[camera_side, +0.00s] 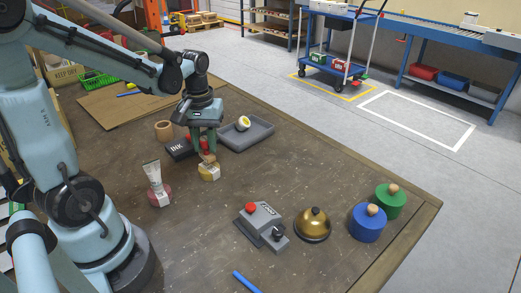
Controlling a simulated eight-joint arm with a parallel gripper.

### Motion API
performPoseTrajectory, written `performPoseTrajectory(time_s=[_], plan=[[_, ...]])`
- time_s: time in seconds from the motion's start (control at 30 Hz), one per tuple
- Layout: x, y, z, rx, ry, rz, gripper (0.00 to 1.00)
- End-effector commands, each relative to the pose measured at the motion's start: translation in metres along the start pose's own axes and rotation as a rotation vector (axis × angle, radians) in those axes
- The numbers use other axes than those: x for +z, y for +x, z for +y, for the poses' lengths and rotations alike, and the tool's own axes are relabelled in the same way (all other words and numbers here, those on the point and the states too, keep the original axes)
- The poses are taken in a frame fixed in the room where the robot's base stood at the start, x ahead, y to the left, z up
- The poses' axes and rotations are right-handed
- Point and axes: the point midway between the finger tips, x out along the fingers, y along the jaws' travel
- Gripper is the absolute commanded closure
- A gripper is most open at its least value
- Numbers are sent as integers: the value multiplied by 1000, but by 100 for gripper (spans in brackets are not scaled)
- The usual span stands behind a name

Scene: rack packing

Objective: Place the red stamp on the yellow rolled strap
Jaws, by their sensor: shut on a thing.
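The red stamp (205,146) is between the fingers of my gripper (206,147), which is shut on it. The fingers hide part of the stamp. The yellow rolled strap (209,173) lies on the table directly below the stamp and carries a pale label. The stamp's lower end is at the top of the strap in the picture; I cannot tell whether they touch.
A black ink pad (181,149) is close left of my gripper, and a grey tray (258,133) holding a white and yellow thing is close right. A pinkish roll (160,196) with a white tag stands nearer. A grey device (264,222), bell (313,229) and blue (367,226) and green (389,204) knobbed pots stand right.

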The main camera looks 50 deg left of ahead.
Motion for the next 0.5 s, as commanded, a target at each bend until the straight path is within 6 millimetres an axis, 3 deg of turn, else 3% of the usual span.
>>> performPoseTrajectory(time_s=[0.2,0.5], plan=[[0,21,0,0,0,0,100],[0,24,0,0,0,0,100]])
